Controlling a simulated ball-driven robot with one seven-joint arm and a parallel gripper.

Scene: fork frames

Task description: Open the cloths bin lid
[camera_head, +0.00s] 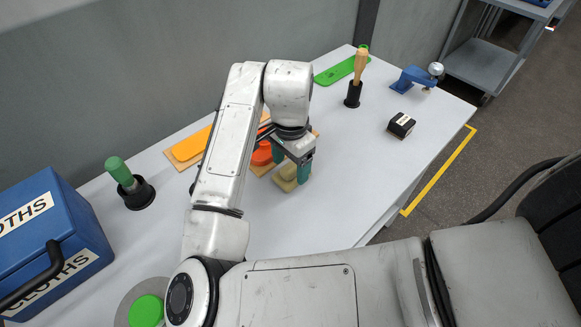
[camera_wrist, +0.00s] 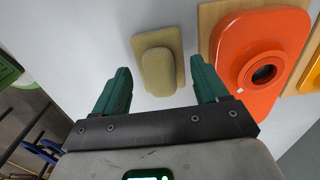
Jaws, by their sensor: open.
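The cloths bin (camera_head: 85,245) is a blue box labelled CLOTHS at the left end of the table, partly cut off by the picture edge. Its lid (camera_head: 40,190) appears down, though its far part is out of view. A black bar handle (camera_head: 38,278) runs along the bin's near side. My gripper (camera_head: 293,165) is well to the right of the bin, low over the middle of the table. In the wrist view its green fingers (camera_wrist: 162,78) are apart and empty, with a beige block (camera_wrist: 158,70) on a pad beyond and between them.
An orange flanged piece (camera_wrist: 262,65) on a wooden board lies beside the beige block. A green-handled tool (camera_head: 122,172) stands in a black holder near the bin, with a green disc (camera_head: 146,311) in front. A wooden-handled tool (camera_head: 360,65), black box (camera_head: 401,125) and blue device (camera_head: 412,78) stand farther right.

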